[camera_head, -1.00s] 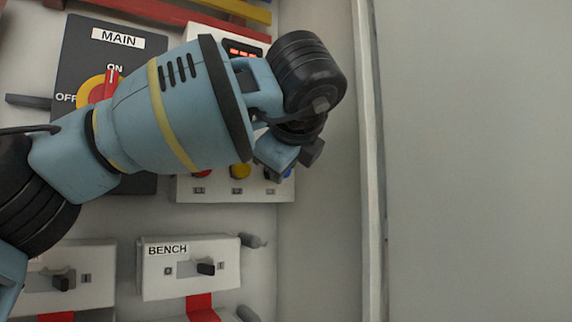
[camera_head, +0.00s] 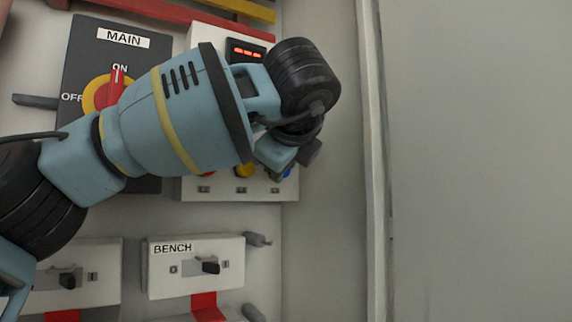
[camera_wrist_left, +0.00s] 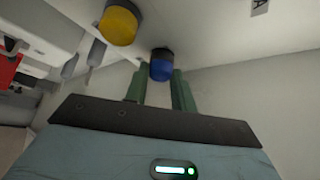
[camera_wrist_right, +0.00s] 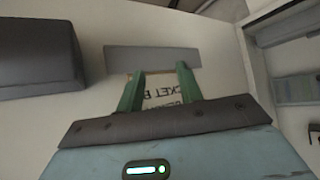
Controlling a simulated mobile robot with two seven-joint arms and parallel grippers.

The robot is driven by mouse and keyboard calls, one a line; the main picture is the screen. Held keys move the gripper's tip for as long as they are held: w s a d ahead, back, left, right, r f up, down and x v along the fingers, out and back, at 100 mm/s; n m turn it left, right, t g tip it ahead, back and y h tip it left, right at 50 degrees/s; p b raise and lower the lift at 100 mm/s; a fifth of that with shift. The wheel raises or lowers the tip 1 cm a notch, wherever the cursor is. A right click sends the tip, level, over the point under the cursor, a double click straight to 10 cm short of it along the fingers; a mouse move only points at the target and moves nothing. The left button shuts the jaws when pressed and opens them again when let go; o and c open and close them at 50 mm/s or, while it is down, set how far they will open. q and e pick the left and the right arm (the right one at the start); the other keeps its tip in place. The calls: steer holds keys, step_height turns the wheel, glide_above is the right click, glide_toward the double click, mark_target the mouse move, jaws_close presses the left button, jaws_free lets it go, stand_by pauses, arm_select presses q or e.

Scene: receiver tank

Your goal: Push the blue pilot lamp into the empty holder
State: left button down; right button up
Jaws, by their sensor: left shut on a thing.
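The blue pilot lamp (camera_wrist_left: 161,68) is a blue cap with a dark collar, between the green fingers of my left gripper (camera_wrist_left: 158,85) in the left wrist view. My left gripper is shut on it. The collar's far end meets the white panel face in that view; I cannot tell how deep it sits. In the head view my left gripper (camera_head: 283,160) is at the lower right corner of the white lamp panel (camera_head: 230,192), and only a sliver of blue (camera_head: 287,172) shows. The holder is hidden. My right gripper (camera_wrist_right: 160,78) is open and empty, in its wrist view only.
A yellow lamp (camera_wrist_left: 118,24) sits beside the blue one. The MAIN switch (camera_head: 110,92) with a red handle is on the left, and the BENCH switch box (camera_head: 196,267) is below. A cabinet edge (camera_head: 372,170) stands to the right. A grey plate (camera_wrist_right: 155,58) lies beyond my right fingers.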

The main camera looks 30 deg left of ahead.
arm_select(q)
steer(key=shift+w+a, duration=0.1)
steer(key=shift+a, duration=0.15)
steer(key=c, duration=1.1)
jaws_free()
steer(key=shift+w+a, duration=0.1)
steer(key=v, duration=0.8)
